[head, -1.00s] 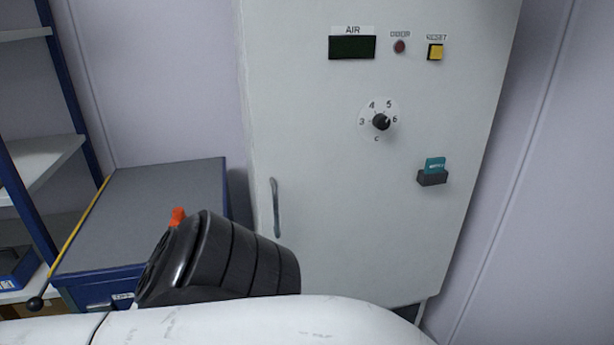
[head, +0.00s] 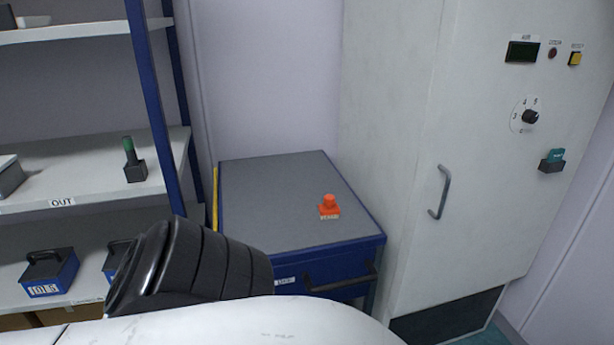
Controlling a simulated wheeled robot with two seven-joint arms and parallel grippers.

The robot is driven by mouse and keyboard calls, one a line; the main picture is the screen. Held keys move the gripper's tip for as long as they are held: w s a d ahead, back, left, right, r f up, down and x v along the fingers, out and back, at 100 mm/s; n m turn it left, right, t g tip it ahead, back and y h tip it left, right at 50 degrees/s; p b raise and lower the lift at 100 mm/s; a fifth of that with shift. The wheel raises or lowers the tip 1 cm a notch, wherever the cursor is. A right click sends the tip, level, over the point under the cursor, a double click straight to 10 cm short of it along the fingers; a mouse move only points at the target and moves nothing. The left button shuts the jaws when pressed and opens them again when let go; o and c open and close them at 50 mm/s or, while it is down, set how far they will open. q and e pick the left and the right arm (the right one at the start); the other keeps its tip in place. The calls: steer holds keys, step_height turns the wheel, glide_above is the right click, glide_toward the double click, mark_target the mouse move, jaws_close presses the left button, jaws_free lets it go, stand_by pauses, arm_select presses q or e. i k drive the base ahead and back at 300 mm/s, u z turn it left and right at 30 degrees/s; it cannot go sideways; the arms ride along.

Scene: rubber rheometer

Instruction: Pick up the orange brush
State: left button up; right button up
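The orange brush (head: 329,204) stands on the grey top of a blue drawer cabinet (head: 270,192), near its front right. It is a small orange block with a knob on top and a pale label at its base. No gripper is near it. Neither of my grippers shows in the head view; only a white and black part of my own arm crosses the bottom, in front of the cabinet's lower left.
A tall white cabinet (head: 410,160) with a handle (head: 440,193) stands right of the drawer cabinet. A shelf rack (head: 85,180) on the left holds a green-topped black tool (head: 133,160) and blue-black blocks (head: 48,273). The grey top around the brush is clear.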

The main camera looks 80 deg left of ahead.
mark_target(329, 209)
steer(key=u, duration=1.8)
